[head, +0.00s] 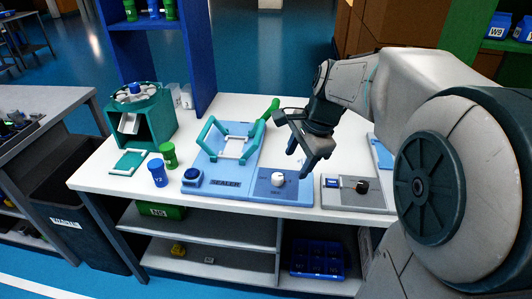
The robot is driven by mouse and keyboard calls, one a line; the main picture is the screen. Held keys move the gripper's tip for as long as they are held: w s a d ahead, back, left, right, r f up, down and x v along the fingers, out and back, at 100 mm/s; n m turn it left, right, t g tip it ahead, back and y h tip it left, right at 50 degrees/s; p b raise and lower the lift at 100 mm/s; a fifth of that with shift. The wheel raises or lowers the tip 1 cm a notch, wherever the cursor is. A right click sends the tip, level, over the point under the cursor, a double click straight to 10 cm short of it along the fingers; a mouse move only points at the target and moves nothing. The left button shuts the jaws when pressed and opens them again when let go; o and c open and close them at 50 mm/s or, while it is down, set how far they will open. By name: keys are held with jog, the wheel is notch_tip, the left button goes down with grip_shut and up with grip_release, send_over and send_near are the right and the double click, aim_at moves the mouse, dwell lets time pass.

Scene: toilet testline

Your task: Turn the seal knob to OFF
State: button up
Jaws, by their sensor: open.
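The blue sealer (222,171) stands on the white workbench, with a raised teal frame and a "SEALER" label on its front. Just right of that label, a white round knob (278,179) sits on a darker blue panel; its marks are too small to read. A black knob (362,187) sits on a separate grey unit further right. Which way either knob points I cannot tell. My gripper (302,160) is open and empty, pointing down above and slightly right of the white knob, apart from it.
A blue button (192,177) is at the sealer's front left. A green cup (169,155) and a blue cup (157,172) stand left of it. A teal box machine (150,119) is further left. A green handle (271,110) rises behind the sealer. Shelves lie below the bench.

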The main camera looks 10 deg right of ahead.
aim_at(278, 176)
jog(key=w+d+f+m+y+b, duration=0.1)
jog(key=w+d+f+m+b, duration=0.25)
jog(key=w+m, duration=0.55)
jog(key=x, duration=0.9)
jog(key=b+x, duration=0.1)
jog(key=x, duration=0.4)
jog(key=shift+w+a, duration=0.2)
jog(key=shift+a, duration=0.15)
jog(key=c, duration=1)
